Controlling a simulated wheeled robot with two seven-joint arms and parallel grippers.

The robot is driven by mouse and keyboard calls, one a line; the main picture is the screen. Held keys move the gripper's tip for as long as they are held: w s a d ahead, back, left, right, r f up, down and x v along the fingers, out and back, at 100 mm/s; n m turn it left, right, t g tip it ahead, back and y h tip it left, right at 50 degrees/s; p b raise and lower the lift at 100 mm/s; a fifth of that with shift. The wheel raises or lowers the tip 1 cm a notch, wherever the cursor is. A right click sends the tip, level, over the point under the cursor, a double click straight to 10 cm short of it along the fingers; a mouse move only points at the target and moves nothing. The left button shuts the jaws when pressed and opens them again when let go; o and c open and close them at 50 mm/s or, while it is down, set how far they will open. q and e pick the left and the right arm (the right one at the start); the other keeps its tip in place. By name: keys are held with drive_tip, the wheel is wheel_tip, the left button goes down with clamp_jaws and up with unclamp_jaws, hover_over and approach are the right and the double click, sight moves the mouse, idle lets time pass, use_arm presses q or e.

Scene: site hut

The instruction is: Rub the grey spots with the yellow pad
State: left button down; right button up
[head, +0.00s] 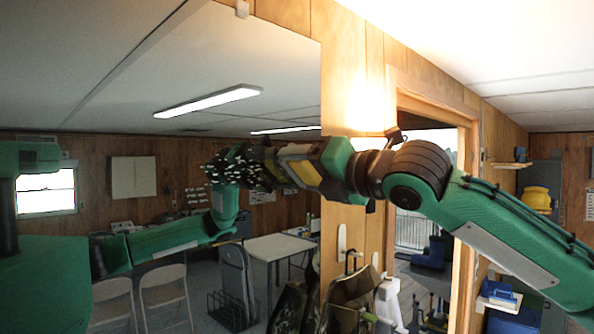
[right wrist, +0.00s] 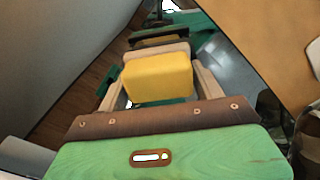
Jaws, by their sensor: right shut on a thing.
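A large mirror (head: 120,80) fills the left of the head view, ending at a wood-panelled wall. A cluster of small speckled spots (head: 222,166) shows on it, left of my right gripper, with other pale marks (head: 197,195) lower left. My right gripper (head: 300,165) reaches in from the right, close in front of the mirror. In the right wrist view, its pale fingers (right wrist: 158,88) are shut on the yellow pad (right wrist: 158,76). Whether the pad touches the glass cannot be told. The arm hides part of the spotted area. My left gripper is not in view.
The room in the mirror, with chairs, a table and my own green body, is reflection.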

sight(234, 172)
drive_tip(key=shift+s+a+b, duration=0.3)
drive_tip(key=shift+s+a, duration=6.55)
drive_tip(key=shift+r, duration=0.15)
drive_tip(key=shift+w+d+p, duration=0.35)
drive_tip(key=shift+w+d, duration=6.55)
drive_tip(key=shift+w, duration=0.05)
drive_tip(key=shift+s+a, duration=4.3)
drive_tip(key=shift+s, duration=0.05)
